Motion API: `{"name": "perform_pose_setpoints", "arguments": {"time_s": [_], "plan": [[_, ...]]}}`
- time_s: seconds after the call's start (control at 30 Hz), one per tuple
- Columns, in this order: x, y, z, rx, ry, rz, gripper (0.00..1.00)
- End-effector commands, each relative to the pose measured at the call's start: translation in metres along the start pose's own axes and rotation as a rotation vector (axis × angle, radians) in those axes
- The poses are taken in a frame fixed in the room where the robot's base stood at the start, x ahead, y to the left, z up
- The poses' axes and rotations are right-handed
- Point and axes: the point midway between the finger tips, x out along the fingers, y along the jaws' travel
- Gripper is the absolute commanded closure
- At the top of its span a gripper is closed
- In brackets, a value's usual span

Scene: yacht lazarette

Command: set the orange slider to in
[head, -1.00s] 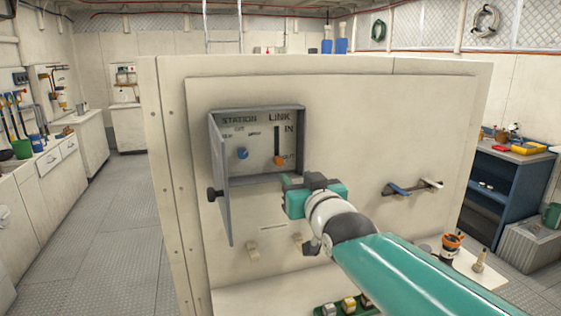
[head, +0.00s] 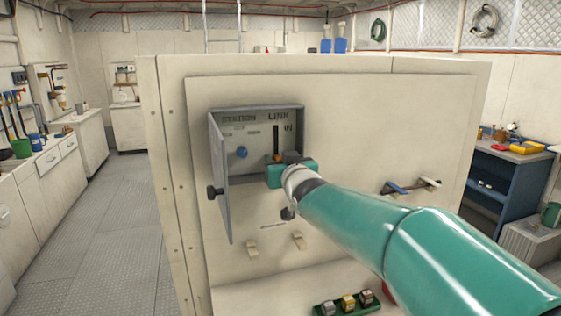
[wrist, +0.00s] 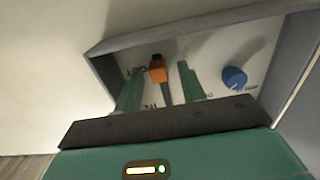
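The orange slider (wrist: 158,70) sits at the OUT end of its dark vertical slot under LINK, inside a recessed grey box (head: 254,109) with its door open. In the head view only a bit of the slider (head: 278,157) shows behind my gripper (head: 276,160). In the wrist view my gripper's (wrist: 157,86) two green fingers are apart, one on each side of the slider. I see gaps between the fingers and the slider. The IN end of the slot (head: 277,132) is above, in the head view.
A blue knob (head: 241,152) under STATION is left of the slider in the head view. The open door (head: 221,180) stands out from the box's left side. A blue-handled lever (head: 397,188) and green-based switches (head: 347,303) are to the right and below.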

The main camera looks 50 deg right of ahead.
Motion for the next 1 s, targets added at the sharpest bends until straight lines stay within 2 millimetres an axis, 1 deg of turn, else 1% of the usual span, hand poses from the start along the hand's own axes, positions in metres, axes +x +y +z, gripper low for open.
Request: {"name": "perform_pose_setpoints", "arguments": {"time_s": [0.1, 0.13, 0.27, 0.3, 0.33, 0.5, 0.57, 0.67, 0.83, 0.9, 1.0], "plan": [[0.000, 0.000, 0.000, 0.000, 0.000, 0.000, 0.60], [0.000, 0.000, 0.000, 0.000, 0.000, 0.000, 0.62], [0.000, 0.000, 0.000, 0.001, 0.000, 0.000, 0.88], [0.000, 0.000, 0.000, 0.001, 0.000, 0.000, 0.95], [0.000, 0.000, 0.000, 0.001, 0.000, 0.000, 1.00], [-0.001, 0.000, -0.001, 0.001, 0.000, 0.000, 1.00], [0.000, 0.000, -0.004, 0.001, 0.001, 0.000, 1.00], [0.000, 0.000, -0.020, 0.001, 0.004, 0.000, 1.00], [0.000, 0.000, -0.057, 0.001, 0.006, 0.000, 1.00], [0.000, 0.000, -0.068, 0.001, 0.004, -0.001, 1.00], [-0.001, 0.000, -0.075, 0.001, 0.002, 0.000, 1.00]]}}
